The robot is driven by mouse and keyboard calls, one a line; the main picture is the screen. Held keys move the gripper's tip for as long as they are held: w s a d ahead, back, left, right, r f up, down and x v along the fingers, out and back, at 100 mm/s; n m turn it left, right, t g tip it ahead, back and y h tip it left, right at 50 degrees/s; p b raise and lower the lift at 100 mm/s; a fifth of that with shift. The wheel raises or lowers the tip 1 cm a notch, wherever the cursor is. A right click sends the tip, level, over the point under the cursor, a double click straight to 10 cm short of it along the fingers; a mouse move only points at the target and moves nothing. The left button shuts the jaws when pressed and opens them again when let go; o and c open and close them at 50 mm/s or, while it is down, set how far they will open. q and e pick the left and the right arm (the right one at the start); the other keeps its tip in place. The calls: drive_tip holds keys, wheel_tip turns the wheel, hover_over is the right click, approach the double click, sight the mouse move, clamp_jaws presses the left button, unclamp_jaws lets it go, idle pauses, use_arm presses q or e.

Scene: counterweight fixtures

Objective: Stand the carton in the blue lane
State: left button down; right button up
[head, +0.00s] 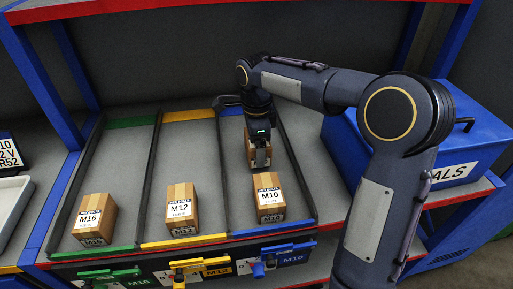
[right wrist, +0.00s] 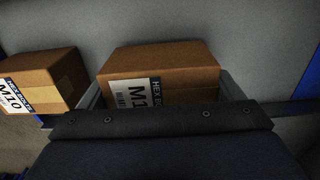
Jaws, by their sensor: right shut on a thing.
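My right gripper (head: 259,152) is shut on a brown carton (head: 252,146) with a white label, inside the blue lane (head: 288,186). In the right wrist view this carton (right wrist: 160,68) sits between the fingers, and its label reads M1 with the rest hidden. It looks upright; I cannot tell whether its base touches the lane floor. Another carton, labelled M10 (head: 268,197), stands at the front of the same lane, apart from the held one. It also shows at the left of the right wrist view (right wrist: 38,82). My left gripper is not in view.
The green lane holds an M16 carton (head: 95,218) and the yellow lane an M12 carton (head: 181,208), both at the front. Dark dividers (head: 152,178) separate the lanes. A blue bin (head: 468,150) stands at the right. A white tray (head: 12,205) is at the left.

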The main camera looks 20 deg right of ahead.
drive_tip(key=shift+f, duration=0.75)
drive_tip(key=shift+f, duration=0.2)
drive_tip(key=o, duration=1.1)
drive_tip(key=shift+r, duration=0.25)
wheel_tip(320, 180, up, 12)
drive_tip(key=shift+f+p, duration=0.1)
drive_tip(key=shift+p, duration=0.5)
